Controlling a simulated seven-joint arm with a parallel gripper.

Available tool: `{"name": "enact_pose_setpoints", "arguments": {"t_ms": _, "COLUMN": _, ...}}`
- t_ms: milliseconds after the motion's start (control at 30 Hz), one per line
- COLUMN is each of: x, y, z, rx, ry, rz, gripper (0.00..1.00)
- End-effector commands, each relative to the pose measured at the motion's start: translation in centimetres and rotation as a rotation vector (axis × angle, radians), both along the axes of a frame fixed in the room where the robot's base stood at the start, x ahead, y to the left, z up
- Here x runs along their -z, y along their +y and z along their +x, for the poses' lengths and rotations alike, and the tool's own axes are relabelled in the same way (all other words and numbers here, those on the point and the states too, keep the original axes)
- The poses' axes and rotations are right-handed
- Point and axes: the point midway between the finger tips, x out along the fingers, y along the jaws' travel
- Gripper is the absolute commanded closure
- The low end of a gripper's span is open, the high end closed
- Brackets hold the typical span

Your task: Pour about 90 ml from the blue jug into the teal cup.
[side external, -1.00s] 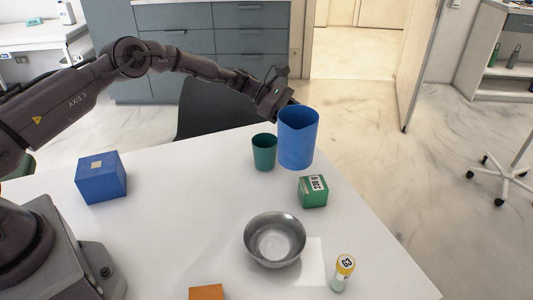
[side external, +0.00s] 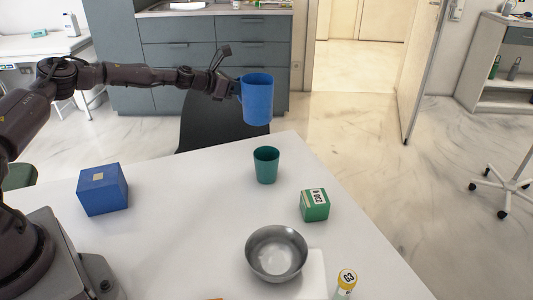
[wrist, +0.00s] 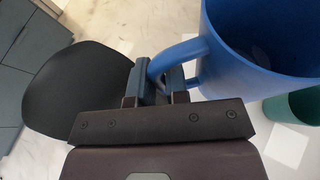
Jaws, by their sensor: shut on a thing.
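The blue jug (side external: 258,101) is held upright in the air, above and a little behind the teal cup (side external: 266,165) in the side view. My gripper (side external: 237,89) is shut on the jug's handle, which shows between the fingers in the wrist view (wrist: 160,80). The blue jug (wrist: 235,60) fills the upper right there, its inside partly seen; I cannot make out a liquid level. The teal cup stands upright on the white table, apart from the jug. In the wrist view the cup (wrist: 296,108) shows partly below the jug.
On the white table (side external: 180,240) are a blue box (side external: 103,190), a green box (side external: 314,205), a metal bowl (side external: 276,254) and a yellow-capped vial (side external: 345,283). A dark chair (side external: 212,125) stands behind the table.

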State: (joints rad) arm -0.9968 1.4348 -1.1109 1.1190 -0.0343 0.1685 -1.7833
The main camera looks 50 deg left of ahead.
Motion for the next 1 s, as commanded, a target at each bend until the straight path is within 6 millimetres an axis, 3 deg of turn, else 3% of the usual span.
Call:
{"name": "enact_pose_setpoints", "arguments": {"t_ms": 167, "x": -0.4, "y": 3.3, "z": -1.1, "rx": -0.129, "ry": -0.001, "rz": 0.003, "gripper": 1.0}}
{"name": "enact_pose_setpoints", "arguments": {"t_ms": 333, "x": 1.9, "y": 4.8, "z": -2.9, "rx": -0.201, "ry": 0.002, "rz": 0.0, "gripper": 1.0}}
{"name": "enact_pose_setpoints", "arguments": {"t_ms": 567, "x": 3.8, "y": 5.3, "z": -4.3, "rx": -0.23, "ry": 0.001, "rz": 0.004, "gripper": 1.0}}
{"name": "enact_pose_setpoints", "arguments": {"t_ms": 800, "x": 7.5, "y": 5.0, "z": -8.3, "rx": -0.231, "ry": 0.004, "rz": 0.002, "gripper": 1.0}}
{"name": "enact_pose_setpoints", "arguments": {"t_ms": 1000, "x": 9.2, "y": 3.8, "z": -10.7, "rx": -0.193, "ry": 0.001, "rz": -0.003, "gripper": 1.0}}
